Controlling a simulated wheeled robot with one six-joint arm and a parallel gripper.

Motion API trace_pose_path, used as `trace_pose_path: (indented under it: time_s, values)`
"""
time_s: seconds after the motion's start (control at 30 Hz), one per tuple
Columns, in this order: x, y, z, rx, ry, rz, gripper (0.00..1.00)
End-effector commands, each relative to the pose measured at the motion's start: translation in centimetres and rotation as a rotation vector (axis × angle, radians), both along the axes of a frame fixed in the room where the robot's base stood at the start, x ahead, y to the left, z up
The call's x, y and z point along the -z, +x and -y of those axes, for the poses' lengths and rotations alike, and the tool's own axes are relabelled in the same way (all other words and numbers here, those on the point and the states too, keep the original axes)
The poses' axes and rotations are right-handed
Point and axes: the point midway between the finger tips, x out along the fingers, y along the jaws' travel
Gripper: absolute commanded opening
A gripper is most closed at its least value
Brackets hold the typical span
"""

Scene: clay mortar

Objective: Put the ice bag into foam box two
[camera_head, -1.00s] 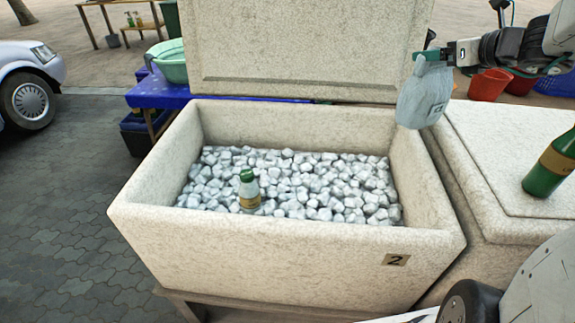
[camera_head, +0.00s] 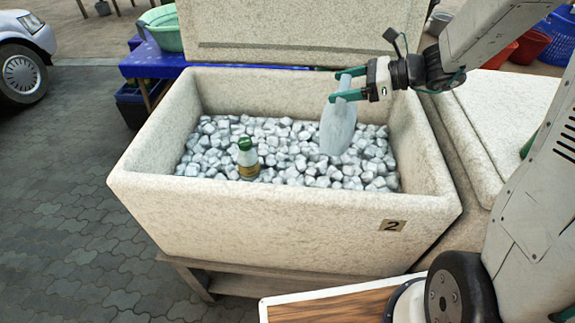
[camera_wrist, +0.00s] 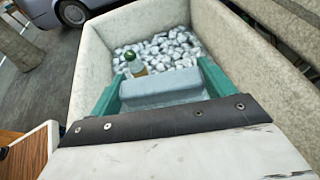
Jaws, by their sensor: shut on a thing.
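The ice bag (camera_head: 337,128) is pale grey-blue and hangs upright from my gripper (camera_head: 346,86), which is shut on its top. The bag is over the right part of foam box two (camera_head: 270,228), a speckled white box with a "2" label on its front and its lid standing open behind. The bag's lower end overlaps the ice in the picture; I cannot tell whether it touches. In the wrist view the bag (camera_wrist: 160,87) sits between my two green fingers, its lower part hidden.
Ice cubes (camera_head: 210,150) cover the box's floor, and a green-capped bottle (camera_head: 247,160) stands in them left of the bag. A closed foam box (camera_head: 500,115) adjoins on the right. A blue table with a green basin (camera_head: 163,30) is behind left.

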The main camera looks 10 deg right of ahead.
Motion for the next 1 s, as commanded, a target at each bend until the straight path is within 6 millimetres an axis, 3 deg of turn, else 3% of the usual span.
trace_pose_path:
  time_s: [0.1,0.3,0.6,0.83,1.0]
  values:
    - [1.2,-1.0,-2.1,-0.087,0.002,0.000,0.11]
    - [2.5,-2.0,-3.8,-0.161,0.002,0.001,0.11]
    - [7.1,-2.2,-4.0,-0.170,0.002,-0.002,0.11]
    - [8.9,-2.2,-3.9,-0.170,0.002,0.000,0.11]
    - [11.3,-2.2,-3.9,-0.170,0.002,-0.002,0.11]
